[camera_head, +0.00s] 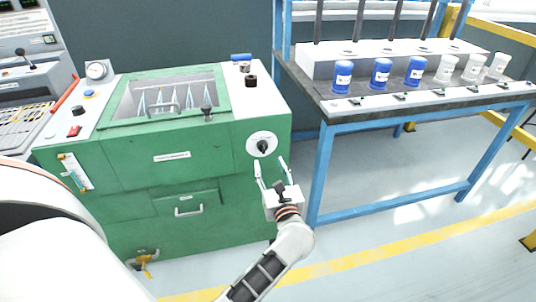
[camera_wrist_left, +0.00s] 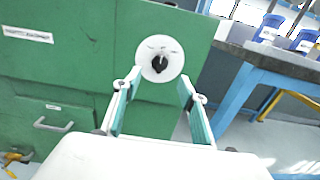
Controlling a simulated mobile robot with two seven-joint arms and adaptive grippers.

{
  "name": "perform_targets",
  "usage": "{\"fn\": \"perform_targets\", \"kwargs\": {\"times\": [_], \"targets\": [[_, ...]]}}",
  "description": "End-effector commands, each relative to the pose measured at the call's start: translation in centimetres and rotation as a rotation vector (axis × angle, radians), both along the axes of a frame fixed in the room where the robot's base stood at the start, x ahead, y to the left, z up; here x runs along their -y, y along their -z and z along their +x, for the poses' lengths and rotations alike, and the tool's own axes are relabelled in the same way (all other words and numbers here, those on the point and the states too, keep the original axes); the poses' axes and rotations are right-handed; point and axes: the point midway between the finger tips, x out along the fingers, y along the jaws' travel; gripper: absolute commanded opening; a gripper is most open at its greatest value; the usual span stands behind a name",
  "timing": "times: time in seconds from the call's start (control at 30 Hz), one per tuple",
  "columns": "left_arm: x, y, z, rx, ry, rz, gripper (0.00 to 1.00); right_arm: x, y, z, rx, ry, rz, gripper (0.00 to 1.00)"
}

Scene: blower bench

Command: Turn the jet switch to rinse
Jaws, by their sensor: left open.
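The jet switch (camera_head: 262,147) is a black knob on a round white dial plate on the front of the green cabinet, near its right edge. It also shows in the left wrist view (camera_wrist_left: 159,63), ahead of and between my fingers; the marks on the plate are too small to read. My left gripper (camera_head: 271,172) is open and empty, just below and in front of the dial, with its fingertips pointing at it. In the left wrist view the two green-padded fingers stand wide apart, clear of the knob. My right gripper is not in view.
The green cabinet (camera_head: 150,210) has a windowed top, a drawer handle (camera_head: 188,211) and a yellow valve (camera_head: 144,262) low on the left. A blue-framed bench (camera_head: 400,110) with blue and white cups stands to the right. Floor between them is clear.

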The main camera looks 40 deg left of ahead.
Motion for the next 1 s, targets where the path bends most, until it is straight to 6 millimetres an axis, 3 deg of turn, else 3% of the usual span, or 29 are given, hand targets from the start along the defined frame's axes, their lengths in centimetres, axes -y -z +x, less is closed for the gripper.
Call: {"fn": "perform_targets", "kwargs": {"times": [0.5,0.9,1.0], "targets": [[-5.2,-0.1,4.4,0.004,-0.003,-0.005,0.42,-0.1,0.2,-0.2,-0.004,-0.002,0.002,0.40],[-5.8,-0.1,4.9,0.003,-0.002,-0.004,0.42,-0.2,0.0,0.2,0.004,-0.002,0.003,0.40],[-5.8,-0.1,4.9,0.003,-0.002,-0.004,0.16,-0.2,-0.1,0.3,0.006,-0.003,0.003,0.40]]}}
